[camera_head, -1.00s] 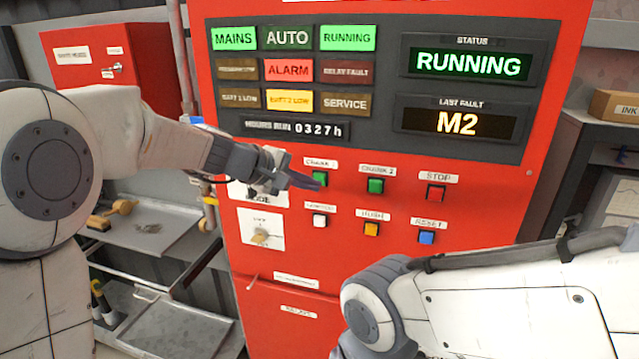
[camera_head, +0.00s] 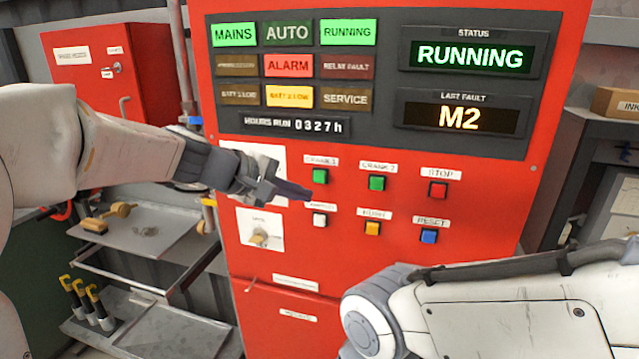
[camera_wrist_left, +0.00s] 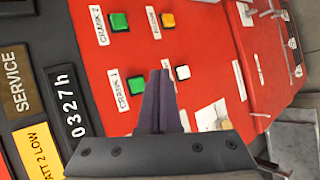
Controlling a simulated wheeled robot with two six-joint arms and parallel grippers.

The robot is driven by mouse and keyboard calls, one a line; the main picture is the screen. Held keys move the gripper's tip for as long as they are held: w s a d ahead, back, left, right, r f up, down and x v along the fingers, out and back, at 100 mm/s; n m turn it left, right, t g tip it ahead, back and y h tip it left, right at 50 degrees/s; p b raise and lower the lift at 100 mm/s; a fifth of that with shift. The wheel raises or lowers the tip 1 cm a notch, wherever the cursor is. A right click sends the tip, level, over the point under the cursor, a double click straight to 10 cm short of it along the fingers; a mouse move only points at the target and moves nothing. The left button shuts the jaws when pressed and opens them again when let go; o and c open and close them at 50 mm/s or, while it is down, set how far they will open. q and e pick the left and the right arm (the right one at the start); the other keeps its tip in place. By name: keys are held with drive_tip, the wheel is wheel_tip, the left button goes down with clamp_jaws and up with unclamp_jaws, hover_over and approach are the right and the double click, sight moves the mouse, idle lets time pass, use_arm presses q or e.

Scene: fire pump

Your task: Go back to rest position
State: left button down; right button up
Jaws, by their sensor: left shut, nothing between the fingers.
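My left gripper (camera_head: 296,191) is shut and empty. In the head view it points right, in front of the red pump panel (camera_head: 470,160), just left of the crank 1 button (camera_head: 320,176) and above the white button (camera_head: 320,220). In the left wrist view the closed fingers (camera_wrist_left: 158,85) point at the panel between the green crank 1 button (camera_wrist_left: 136,86) and the white button (camera_wrist_left: 183,72). I cannot tell the exact gap to the panel. My right arm (camera_head: 500,300) shows at the lower right; its gripper is out of view.
The status display (camera_head: 470,56) reads RUNNING, and the last fault display (camera_head: 465,117) reads M2. MAINS, RUNNING, ALARM and BATT 2 LOW are lit. A metal shelf (camera_head: 160,245) with tools stands at left. A cardboard box (camera_head: 615,103) sits at right.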

use_arm(q)
drive_tip(key=shift+s, duration=0.1)
drive_tip(key=s+d+f+m+g+y+b, duration=0.1)
drive_tip(key=s+d+f+m+g, duration=0.15)
drive_tip(key=s+f+m, duration=0.4)
drive_tip(key=s+d+f+m+g+y, duration=0.1)
drive_tip(key=s+d+f+g+y, duration=0.2)
drive_tip(key=s, duration=0.7)
drive_tip(key=s+a+f+m+g+y, duration=0.1)
drive_tip(key=s+a+f+m+y, duration=0.1)
drive_tip(key=s+a+f+m, duration=0.2)
drive_tip(key=s+a+f+m+y, duration=0.2)
drive_tip(key=s+a+f+m, duration=0.2)
drive_tip(key=s, duration=0.6)
wheel_tip(320, 180, down, 2)
drive_tip(key=shift+a+f+m+g+b, duration=0.15)
drive_tip(key=shift+a+m+g+b, duration=0.2)
drive_tip(key=shift+b, duration=0.1)
